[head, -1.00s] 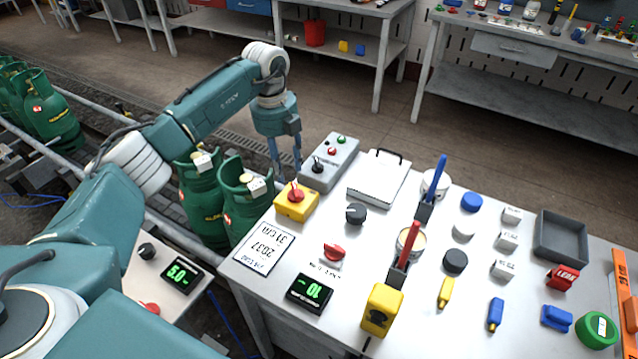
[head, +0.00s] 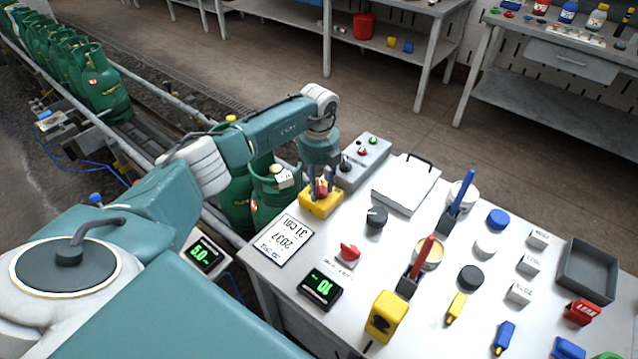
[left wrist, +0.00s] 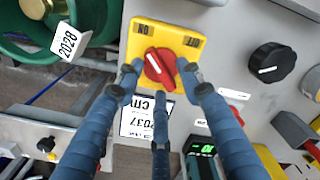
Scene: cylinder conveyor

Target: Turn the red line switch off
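The red switch knob (left wrist: 160,68) sits on a yellow box (left wrist: 190,42) with ON and OFF lettering, upside down in the left wrist view. The knob's white mark points up-left, toward the ON side. In the head view the yellow box (head: 318,207) stands at the table's far left edge, its red knob (head: 321,187) partly hidden by fingers. My left gripper (head: 321,178) is directly over it, fingers pointing down. In the left wrist view its fingers (left wrist: 160,78) are apart, on either side of the knob; firm contact cannot be made out. My right gripper is not in view.
A grey button box (head: 362,160) stands just behind the yellow box. A black dial (head: 376,218), another red knob (head: 350,253) and a green-digit display (head: 320,287) are nearby. Green gas cylinders (head: 272,195) stand on the conveyor beside the table.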

